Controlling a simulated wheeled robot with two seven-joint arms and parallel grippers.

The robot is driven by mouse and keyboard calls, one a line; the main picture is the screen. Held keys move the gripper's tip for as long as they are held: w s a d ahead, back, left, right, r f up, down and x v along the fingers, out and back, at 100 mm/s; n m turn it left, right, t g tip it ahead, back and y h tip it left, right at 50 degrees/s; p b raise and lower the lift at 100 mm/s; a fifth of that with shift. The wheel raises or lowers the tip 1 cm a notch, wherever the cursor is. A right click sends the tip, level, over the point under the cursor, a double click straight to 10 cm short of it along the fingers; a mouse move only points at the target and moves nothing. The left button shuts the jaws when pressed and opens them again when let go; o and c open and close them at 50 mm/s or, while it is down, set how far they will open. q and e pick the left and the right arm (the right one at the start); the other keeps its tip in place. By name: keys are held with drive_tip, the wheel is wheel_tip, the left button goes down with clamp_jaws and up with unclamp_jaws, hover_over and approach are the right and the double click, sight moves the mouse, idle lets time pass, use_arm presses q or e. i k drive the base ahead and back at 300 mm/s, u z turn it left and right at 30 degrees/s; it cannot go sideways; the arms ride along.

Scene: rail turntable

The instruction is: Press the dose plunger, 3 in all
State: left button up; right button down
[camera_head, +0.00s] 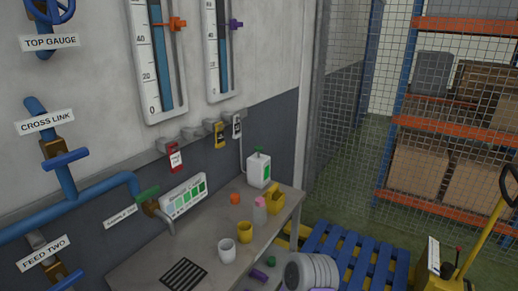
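The dose plunger (258,151) is a small green top on a white dispenser bottle (256,172) with a green strip on its front. The bottle stands upright toward the back of the grey bench (205,249), close to the wall. The plunger appears raised above the bottle's body; its exact travel is too small to tell. Neither my left nor my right gripper shows in the head view. Nothing covers the plunger.
Blue pipes (90,191) line the wall. A blue pallet (362,256) lies right.

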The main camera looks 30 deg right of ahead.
sight(258, 149)
drive_tip(key=z, duration=1.85)
drive_tip(key=i, duration=2.9)
drive_tip(key=u, duration=3.35)
